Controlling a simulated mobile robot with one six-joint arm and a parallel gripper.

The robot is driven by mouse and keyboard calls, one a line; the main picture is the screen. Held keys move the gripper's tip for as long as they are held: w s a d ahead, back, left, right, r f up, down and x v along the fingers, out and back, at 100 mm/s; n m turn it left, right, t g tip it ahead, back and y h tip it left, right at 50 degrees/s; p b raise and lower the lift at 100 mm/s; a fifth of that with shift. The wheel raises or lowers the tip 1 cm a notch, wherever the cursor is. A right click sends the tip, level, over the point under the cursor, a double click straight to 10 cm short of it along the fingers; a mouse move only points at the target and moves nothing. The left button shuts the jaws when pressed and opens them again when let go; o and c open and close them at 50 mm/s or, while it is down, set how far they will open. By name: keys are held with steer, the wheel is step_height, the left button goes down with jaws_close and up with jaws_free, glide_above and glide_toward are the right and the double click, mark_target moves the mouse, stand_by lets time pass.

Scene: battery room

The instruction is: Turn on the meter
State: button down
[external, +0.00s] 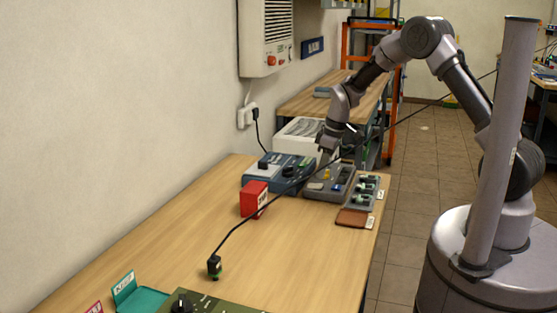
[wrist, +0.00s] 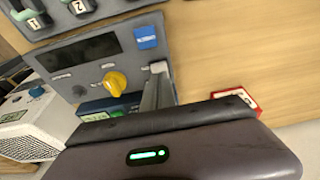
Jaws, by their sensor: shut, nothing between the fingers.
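The meter (external: 318,193) is a grey box on the workbench, below my gripper in the external view. In the wrist view its grey panel (wrist: 65,62) has a dark, blank display (wrist: 87,50), a yellow knob (wrist: 115,82) and a blue label (wrist: 146,37). My gripper (wrist: 158,76) is shut and empty. Its fingertips are at the panel's edge, right of the yellow knob; I cannot tell whether they touch it. A small pale piece shows at the tips, and the fingers hide what lies under them. In the external view my gripper (external: 328,152) points down over the meter.
A numbered tray (external: 368,192) with green-and-dark pieces stands right of the meter. A blue box with black knobs (external: 262,178) and a red box (external: 253,198) stand to its left. A black cable crosses the view. The bench middle is clear.

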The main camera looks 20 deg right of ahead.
steer(key=shift+s+d+f, duration=0.1)
steer(key=shift+f, duration=0.8)
steer(key=shift+s+d+f+b, duration=0.1)
steer(key=shift+f+b, duration=0.4)
steer(key=shift+b, duration=0.1)
steer(key=shift+r+p, duration=0.25)
steer(key=shift+p, duration=0.05)
steer(key=shift+w+a+r+p, duration=0.3)
steer(key=shift+w+a+p, duration=0.05)
steer(key=shift+w+a, duration=0.15)
